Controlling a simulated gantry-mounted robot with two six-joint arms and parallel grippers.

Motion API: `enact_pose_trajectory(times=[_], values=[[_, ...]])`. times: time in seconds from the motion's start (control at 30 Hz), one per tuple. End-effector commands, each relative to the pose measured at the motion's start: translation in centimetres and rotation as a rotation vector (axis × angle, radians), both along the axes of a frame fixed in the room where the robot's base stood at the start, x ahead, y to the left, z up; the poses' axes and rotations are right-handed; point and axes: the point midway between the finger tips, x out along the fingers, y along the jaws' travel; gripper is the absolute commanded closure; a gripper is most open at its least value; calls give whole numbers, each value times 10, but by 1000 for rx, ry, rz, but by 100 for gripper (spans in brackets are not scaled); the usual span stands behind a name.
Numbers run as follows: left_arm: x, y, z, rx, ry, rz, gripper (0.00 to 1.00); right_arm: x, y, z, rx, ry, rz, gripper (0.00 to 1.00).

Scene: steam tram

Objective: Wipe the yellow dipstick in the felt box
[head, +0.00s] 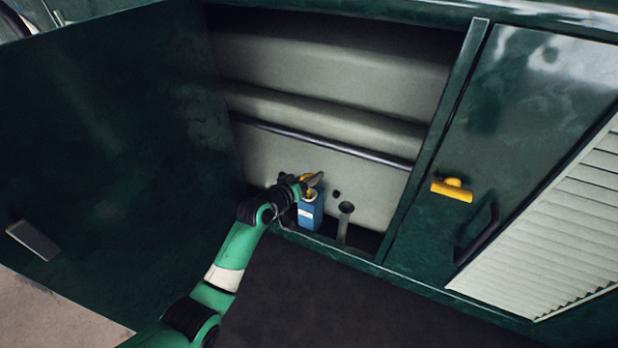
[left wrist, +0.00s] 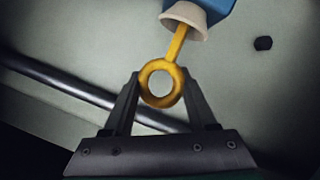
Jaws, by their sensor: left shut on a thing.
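The yellow dipstick (left wrist: 178,43) has a ring handle. My left gripper (left wrist: 160,76) is shut on that ring, with a finger on each side of it. The dipstick's shaft runs into the pale collar (left wrist: 186,17) on the blue felt box (left wrist: 212,8), and its lower end is hidden inside. In the head view the blue box (head: 310,214) stands upright in the open compartment, with my left gripper (head: 307,184) at its top. A little yellow shows there, partly covered by the gripper. My right gripper is not in view.
A grey pipe with a dark open mouth (head: 346,208) stands just right of the box. A dark rail (head: 320,143) crosses the compartment's back wall. The green door (head: 110,120) is open at left. A yellow latch (head: 452,190) sits on the right panel.

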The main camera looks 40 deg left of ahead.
Motion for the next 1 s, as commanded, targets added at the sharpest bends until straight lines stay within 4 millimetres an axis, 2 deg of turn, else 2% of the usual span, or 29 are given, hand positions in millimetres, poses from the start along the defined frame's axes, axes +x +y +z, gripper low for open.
enact_pose_trajectory(times=[0.23, 1.0], values=[[0, 0, 7, 0, -1, 0, 100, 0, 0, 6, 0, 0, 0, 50], [0, 0, 80, 0, -1, 0, 100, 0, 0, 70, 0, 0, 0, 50]])
